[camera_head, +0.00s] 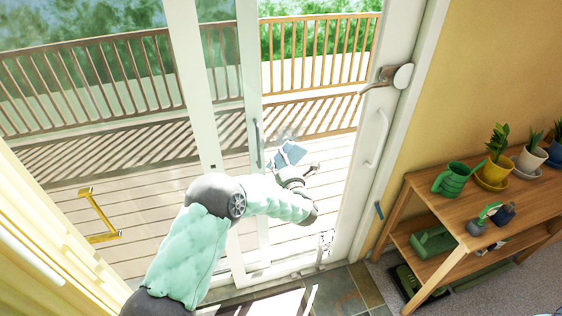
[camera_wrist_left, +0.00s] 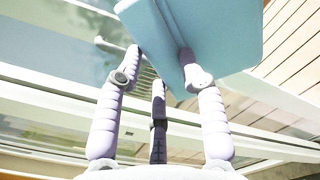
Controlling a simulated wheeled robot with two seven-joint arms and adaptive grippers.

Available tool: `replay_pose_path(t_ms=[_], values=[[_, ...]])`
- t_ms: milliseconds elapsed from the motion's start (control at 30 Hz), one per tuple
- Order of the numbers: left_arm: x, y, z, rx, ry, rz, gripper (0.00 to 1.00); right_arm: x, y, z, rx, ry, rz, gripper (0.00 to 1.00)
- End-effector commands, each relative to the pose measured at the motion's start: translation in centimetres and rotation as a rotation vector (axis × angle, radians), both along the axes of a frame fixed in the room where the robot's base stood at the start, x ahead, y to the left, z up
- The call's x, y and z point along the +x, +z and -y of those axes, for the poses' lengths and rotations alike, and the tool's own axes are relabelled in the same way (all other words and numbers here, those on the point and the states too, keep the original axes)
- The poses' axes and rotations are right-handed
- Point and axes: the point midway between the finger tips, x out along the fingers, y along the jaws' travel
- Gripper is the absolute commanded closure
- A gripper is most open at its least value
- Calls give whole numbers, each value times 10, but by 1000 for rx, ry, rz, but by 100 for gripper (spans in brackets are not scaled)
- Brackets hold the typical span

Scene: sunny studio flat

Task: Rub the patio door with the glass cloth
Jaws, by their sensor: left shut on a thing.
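The glass cloth (camera_head: 291,153) is a small light-blue folded piece in the head view, in front of the bright part of the doorway. It fills the top of the left wrist view (camera_wrist_left: 225,35). My left gripper (camera_head: 293,172) is shut on it; its fingers (camera_wrist_left: 160,70) reach to the cloth's lower edge. The patio door has white uprights (camera_head: 248,60) and a tall pull handle (camera_head: 258,142), left of the cloth. Tinted glass lies left of that upright. I cannot tell whether the cloth touches the door. My right gripper is not in view.
A wooden plant shelf (camera_head: 452,205) with pots and a green watering can (camera_head: 452,178) stands at the right. A white door frame with a latch (camera_head: 387,76) is between it and the doorway. A yellow handle (camera_head: 98,215) is at the left. A deck with a railing lies outside.

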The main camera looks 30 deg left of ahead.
Motion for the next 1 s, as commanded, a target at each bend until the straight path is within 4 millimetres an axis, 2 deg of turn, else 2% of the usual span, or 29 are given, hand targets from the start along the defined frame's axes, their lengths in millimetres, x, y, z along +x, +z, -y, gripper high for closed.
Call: replay_pose_path(t_ms=[833, 1000], values=[[9, 1, -10, 0, 0, 2, 87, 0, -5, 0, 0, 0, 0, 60], [10, 7, -9, 0, 0, 2, 87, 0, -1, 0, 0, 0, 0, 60]])
